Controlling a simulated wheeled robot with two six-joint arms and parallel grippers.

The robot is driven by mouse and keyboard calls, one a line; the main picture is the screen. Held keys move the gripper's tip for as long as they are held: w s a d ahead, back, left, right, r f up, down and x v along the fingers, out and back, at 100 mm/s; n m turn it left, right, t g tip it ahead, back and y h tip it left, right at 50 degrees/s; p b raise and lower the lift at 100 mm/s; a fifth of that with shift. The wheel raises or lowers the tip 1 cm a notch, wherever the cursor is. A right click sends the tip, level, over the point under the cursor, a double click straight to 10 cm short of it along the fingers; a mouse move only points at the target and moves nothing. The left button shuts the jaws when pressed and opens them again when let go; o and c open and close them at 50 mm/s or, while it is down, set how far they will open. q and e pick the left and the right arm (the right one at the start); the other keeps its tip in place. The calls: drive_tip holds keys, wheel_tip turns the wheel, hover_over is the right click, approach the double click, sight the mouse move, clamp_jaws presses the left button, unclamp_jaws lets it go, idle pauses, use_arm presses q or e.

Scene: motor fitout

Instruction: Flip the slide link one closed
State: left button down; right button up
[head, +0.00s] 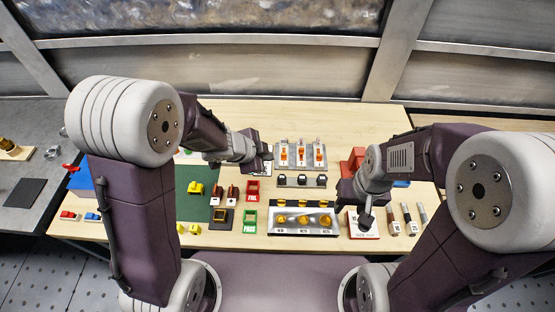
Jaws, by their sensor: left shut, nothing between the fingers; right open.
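A grey panel (301,166) at the back middle of the table carries three upright orange-and-white units in a row. The leftmost unit (283,154) looks like slide link one, but its label and its open or closed position are too small to tell. My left gripper (265,164) is shut and empty, just left of this panel; I cannot tell whether it touches the panel. My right gripper (366,222) is open and points down over a white card with a red edge (373,231), right of the middle.
Three black blocks (301,181) stand in front of the panel. A tray with yellow parts (303,218) is nearer me.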

use_arm(q)
drive_tip(key=b, duration=0.4)
approach(281, 159)
drive_tip(key=x, duration=0.3)
drive_tip(key=d+x, duration=0.1)
drive_tip(key=x, duration=0.1)
drive_tip(key=shift+s+d+f, duration=0.15)
drive_tip(key=shift+s, duration=0.1)
use_arm(e)
wheel_tip(281, 159, down, 4)
drive_tip(key=shift+w+d+f, duration=0.15)
drive_tip(key=shift+f, duration=0.05)
use_arm(q)
drive_tip(key=shift+w+d+f, duration=0.15)
drive_tip(key=shift+f, duration=0.1)
drive_tip(key=shift+w, duration=0.1)
use_arm(e)
drive_tip(key=shift+f, duration=0.1)
use_arm(q)
drive_tip(key=shift+w+r, duration=0.15)
drive_tip(key=shift+r, duration=0.05)
drive_tip(key=w+p, duration=0.2)
drive_tip(key=w, duration=0.1)
drive_tip(key=shift+f, duration=0.1)
drive_tip(key=shift+s, duration=0.15)
use_arm(e)
drive_tip(key=shift+w+r, duration=0.3)
drive_tip(key=shift+r, duration=0.2)
drive_tip(key=shift+w+r, duration=0.25)
drive_tip(key=shift+r, duration=0.25)
